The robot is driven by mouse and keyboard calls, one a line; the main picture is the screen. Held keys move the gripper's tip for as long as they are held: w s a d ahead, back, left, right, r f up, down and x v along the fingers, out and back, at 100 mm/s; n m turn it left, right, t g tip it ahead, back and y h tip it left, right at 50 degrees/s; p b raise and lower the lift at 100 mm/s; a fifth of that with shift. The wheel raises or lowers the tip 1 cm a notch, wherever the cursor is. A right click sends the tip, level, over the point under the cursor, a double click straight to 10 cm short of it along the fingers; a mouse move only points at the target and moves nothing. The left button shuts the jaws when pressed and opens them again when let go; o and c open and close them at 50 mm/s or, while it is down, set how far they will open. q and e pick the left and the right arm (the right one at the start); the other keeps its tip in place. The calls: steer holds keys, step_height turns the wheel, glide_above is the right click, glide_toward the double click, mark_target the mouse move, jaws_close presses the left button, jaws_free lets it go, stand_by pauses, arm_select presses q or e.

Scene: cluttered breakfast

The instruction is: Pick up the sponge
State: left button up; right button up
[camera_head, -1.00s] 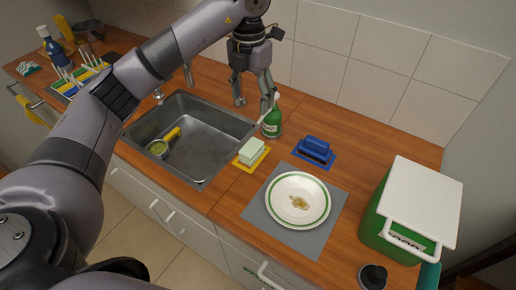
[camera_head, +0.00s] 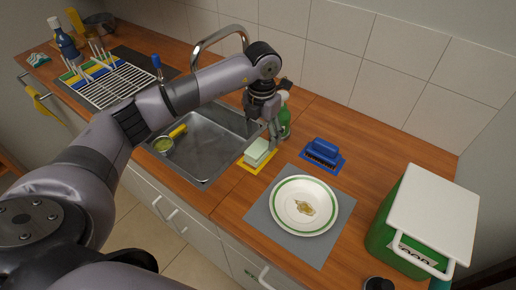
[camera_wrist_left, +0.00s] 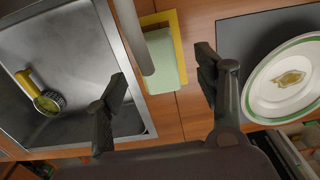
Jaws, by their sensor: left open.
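The sponge (camera_head: 256,151) is a pale green block lying on a yellow mat (camera_head: 246,168) beside the sink's right edge. The wrist view also shows the sponge (camera_wrist_left: 168,70). My left gripper (camera_head: 262,136) is above and just behind the sponge, with its fingers pointing down and overlapping it in the head view. In the wrist view my left gripper (camera_wrist_left: 161,75) is open and empty, with one finger on each side of the sponge in the picture. Contact cannot be seen. My right gripper is not in view.
The sink (camera_head: 205,150) holds a yellow-handled brush (camera_head: 166,142). A green soap bottle (camera_head: 285,122) stands close behind the gripper. A blue brush (camera_head: 323,150) lies right, a plate (camera_head: 290,215) in front on a grey mat (camera_head: 330,235). The faucet (camera_head: 222,33) arches behind my arm.

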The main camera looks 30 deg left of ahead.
mark_target(258, 147)
arm_select(q)
steer(key=f, duration=0.1)
steer(key=f+p, duration=0.1)
steer(key=f, duration=0.1)
steer(key=s+f+p, duration=0.1)
steer(key=f, duration=0.1)
steer(key=shift+s+a+f, duration=0.1)
steer(key=shift+a+f, duration=0.05)
steer(key=shift+a, duration=0.1)
steer(key=shift+f, duration=0.4)
steer(key=c, duration=1)
steer(key=shift+c, duration=0.2)
steer(key=shift+r, duration=0.1)
